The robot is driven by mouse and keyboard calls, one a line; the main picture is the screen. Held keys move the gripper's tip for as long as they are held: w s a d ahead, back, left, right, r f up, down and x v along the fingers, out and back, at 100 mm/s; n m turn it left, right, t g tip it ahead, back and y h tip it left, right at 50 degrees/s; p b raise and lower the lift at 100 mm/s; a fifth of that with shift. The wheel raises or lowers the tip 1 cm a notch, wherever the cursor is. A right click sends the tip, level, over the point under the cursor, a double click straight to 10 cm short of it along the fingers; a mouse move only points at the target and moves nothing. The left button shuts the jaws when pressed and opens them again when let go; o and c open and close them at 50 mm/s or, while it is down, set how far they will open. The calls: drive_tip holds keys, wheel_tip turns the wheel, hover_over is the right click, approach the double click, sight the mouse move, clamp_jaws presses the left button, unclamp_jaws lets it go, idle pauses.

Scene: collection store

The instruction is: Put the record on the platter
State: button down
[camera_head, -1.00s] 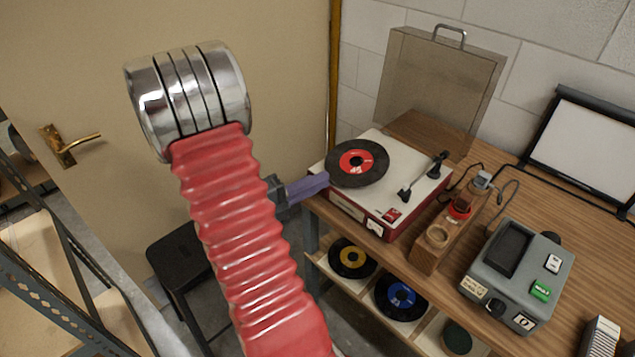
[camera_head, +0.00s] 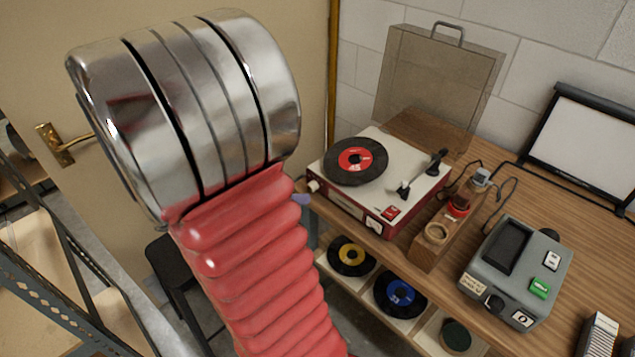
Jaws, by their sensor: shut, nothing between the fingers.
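The black record with a red label (camera_head: 355,161) lies flat on the turntable (camera_head: 400,212), a white-topped deck with red sides. The record covers the platter, so the platter itself is hidden. The tonearm (camera_head: 425,173) is to the right of the record, clear of it. My gripper (camera_head: 302,200) is almost wholly hidden behind my red arm; only a small purple finger tip shows, left of the turntable and apart from the record. It is shut and empty.
The turntable's clear lid (camera_head: 438,85) stands raised behind it. A wooden stand (camera_head: 435,245) and a grey device (camera_head: 516,270) are to the right. Yellow-label (camera_head: 350,256) and blue-label (camera_head: 400,295) records sit on the shelf below. A black stool (camera_head: 177,275) is at left.

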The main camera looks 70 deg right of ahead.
drive_tip(key=w+a+r+m+t+y, duration=0.2)
drive_tip(key=a+m, duration=0.4)
drive_tip(key=a, duration=0.5)
drive_tip(key=w+a+r+m+t+y, duration=0.3)
drive_tip(key=w+a+m+t+y, duration=0.1)
drive_tip(key=a, duration=0.7)
drive_tip(key=w+a+r+m+t+y, duration=0.3)
drive_tip(key=a+m+t, duration=0.5)
drive_tip(key=a, duration=0.3)
drive_tip(key=shift+w+a+r+y, duration=0.2)
drive_tip(key=shift+w+y, duration=0.4)
drive_tip(key=shift+w, duration=0.4)
drive_tip(key=shift+s+d, duration=0.1)
